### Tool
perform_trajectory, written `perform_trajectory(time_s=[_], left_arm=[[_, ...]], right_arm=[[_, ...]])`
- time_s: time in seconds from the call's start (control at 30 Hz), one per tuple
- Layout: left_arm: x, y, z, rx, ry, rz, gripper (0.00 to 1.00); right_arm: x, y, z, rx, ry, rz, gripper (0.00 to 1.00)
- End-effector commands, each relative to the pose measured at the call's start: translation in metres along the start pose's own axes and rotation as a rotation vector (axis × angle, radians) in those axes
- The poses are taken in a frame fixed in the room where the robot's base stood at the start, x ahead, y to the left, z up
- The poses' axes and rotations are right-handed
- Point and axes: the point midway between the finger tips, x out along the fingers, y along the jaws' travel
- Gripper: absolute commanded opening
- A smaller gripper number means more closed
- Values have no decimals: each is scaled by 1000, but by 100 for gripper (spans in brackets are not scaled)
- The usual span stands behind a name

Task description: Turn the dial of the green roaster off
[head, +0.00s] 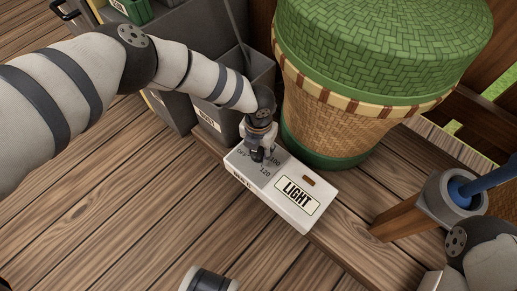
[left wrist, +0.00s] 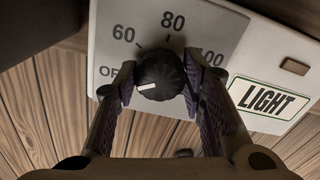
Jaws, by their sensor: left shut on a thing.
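A white control box (head: 275,187) with a LIGHT label stands on a wooden ledge, in front of a large basket with a green woven lid (head: 385,45). Its black dial (left wrist: 160,75) sits on a grey scale panel with OFF, 60, 80 and 100 marks. The dial's white mark is on its left side, roughly toward the partly covered OFF mark. My left gripper (head: 257,154) reaches down onto the dial, its fingers closed on both sides of it; the gripper also shows in the left wrist view (left wrist: 158,88). My right gripper is not in view.
Grey bins (head: 235,105) stand just behind and left of the box. A grey holder with a blue handle (head: 488,182) stands at the right on a wooden post. The plank floor (head: 120,215) at front left is mostly clear.

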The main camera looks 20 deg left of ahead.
Motion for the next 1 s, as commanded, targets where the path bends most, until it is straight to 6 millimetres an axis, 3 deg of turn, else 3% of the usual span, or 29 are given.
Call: perform_trajectory(time_s=[0.13,0.17,0.23,0.57,1.0], left_arm=[[0,0,0,-2,-1,-1,9],[0,0,0,-2,-1,-1,41],[0,0,0,-2,-1,-1,57],[-3,0,0,0,-1,-1,57],[-105,0,1,0,-3,-2,57]], right_arm=[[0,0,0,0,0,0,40],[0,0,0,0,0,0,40],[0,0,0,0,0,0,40],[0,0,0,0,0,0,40],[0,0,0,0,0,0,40]])
